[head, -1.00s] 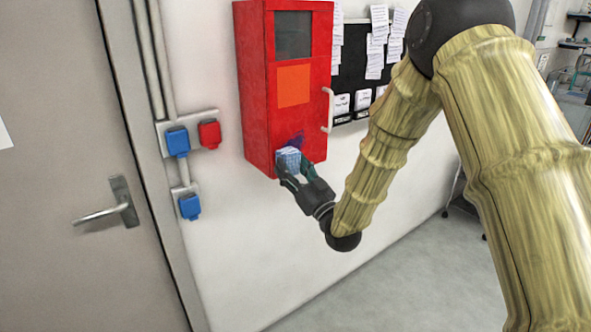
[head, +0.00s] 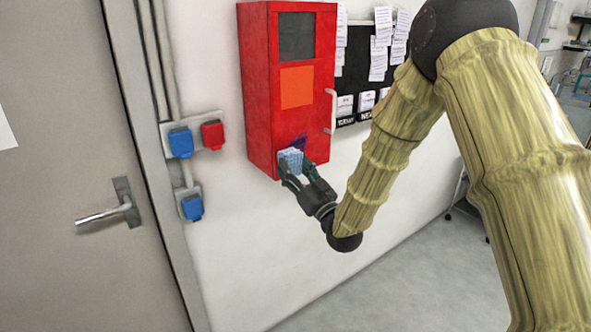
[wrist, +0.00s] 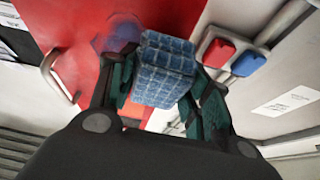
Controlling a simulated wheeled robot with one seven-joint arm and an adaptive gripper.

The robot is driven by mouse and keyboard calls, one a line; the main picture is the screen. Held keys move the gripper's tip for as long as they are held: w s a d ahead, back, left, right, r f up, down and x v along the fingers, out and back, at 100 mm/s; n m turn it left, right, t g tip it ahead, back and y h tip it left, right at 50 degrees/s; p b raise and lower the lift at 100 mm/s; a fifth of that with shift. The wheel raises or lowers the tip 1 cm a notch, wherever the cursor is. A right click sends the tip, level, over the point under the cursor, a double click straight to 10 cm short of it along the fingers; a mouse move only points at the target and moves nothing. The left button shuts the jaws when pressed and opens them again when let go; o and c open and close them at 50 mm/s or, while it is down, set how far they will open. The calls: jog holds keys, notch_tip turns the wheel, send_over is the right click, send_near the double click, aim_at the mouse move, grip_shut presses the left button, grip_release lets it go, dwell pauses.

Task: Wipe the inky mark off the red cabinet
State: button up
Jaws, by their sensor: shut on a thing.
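The red cabinet (head: 260,85) hangs on the white wall, with a dark window, an orange panel and a pale handle on its front. A blue-purple inky mark (head: 299,142) is low on its front; in the wrist view the mark (wrist: 117,36) shows beside the cloth. My gripper (head: 305,172) is shut on a blue checked cloth (head: 291,157), folded into a block. The cloth also shows between the fingers in the wrist view (wrist: 164,68). It is at the cabinet's lower front, just below the visible mark, and may cover part of it. I cannot tell whether it touches the surface.
Blue and red sockets (head: 212,134) are on the wall left of the cabinet, beside a grey door (head: 60,120) with a lever handle. A black notice board (head: 355,75) with papers hangs to the right. The floor (head: 400,275) below is clear.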

jog(key=shift+w+a, duration=0.4)
jog(key=shift+w, duration=0.15)
dwell(0.4)
jog(key=shift+d, duration=0.1)
